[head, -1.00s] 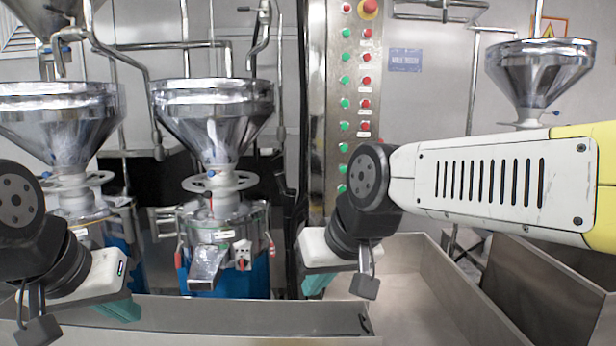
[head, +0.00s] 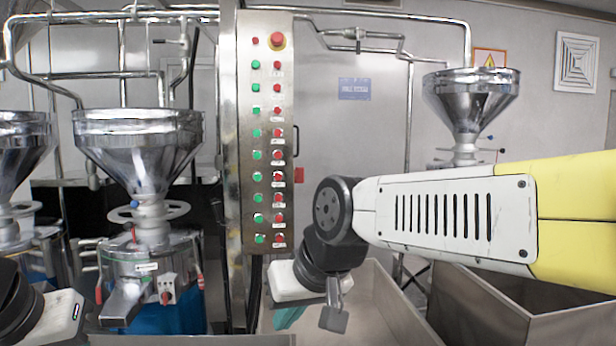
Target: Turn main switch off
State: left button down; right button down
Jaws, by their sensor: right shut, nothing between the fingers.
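A tall steel control panel (head: 268,60) stands in the middle of the head view, with a column of green buttons and a column of red ones. A larger red knob with a yellow base (head: 277,40) is at its top. A red part (head: 298,175) shows at the panel's right edge. No label I can read tells which is the main switch. My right gripper (head: 289,317) is shut and empty, in front of and below the panel, apart from the buttons. My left gripper (head: 52,320) shows only its white body at the lower left; its fingers are out of view.
A grinder with a steel hopper (head: 138,150) and a small red switch (head: 165,298) stands left of the panel. Another hopper (head: 468,105) is at the right. Open steel bins (head: 485,300) stand at the lower right, and one is below my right gripper.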

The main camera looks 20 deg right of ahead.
aim_at(299, 172)
jog(key=k+l, duration=0.1)
jog(key=l, duration=0.4)
jog(key=k+l, duration=0.1)
jog(key=l, duration=0.4)
jog(key=k+l, duration=0.1)
jog(key=l, duration=0.4)
jog(key=k+l, duration=0.1)
jog(key=l, duration=0.4)
